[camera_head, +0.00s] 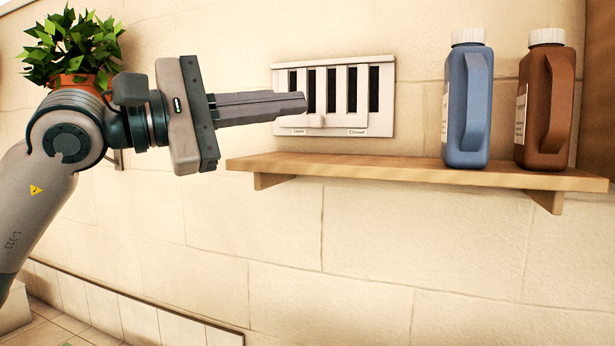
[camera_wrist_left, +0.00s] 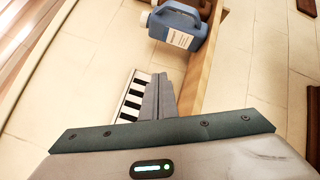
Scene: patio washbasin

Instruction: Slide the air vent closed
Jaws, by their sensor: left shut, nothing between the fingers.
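The air vent (camera_head: 362,112) is a pale wall plate with several dark vertical slots showing between white bars. Labels run along its lower edge; the right one seems to read "Closed". A small pale tab (camera_head: 300,121) sticks out at its lower left. My left gripper (camera_head: 305,102) is shut and empty, its fingertips in front of the vent's left part, close to the tab. I cannot tell whether they touch it. In the left wrist view the fingers (camera_wrist_left: 157,97) lie beside the vent (camera_wrist_left: 132,95) and hide part of it. My right gripper is not in view.
A wooden shelf (camera_head: 400,170) runs below the vent. A blue bottle (camera_head: 468,105) and a brown bottle (camera_head: 546,105) stand on its right part. A potted plant (camera_head: 75,50) is behind my left arm. The wall below the shelf is clear.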

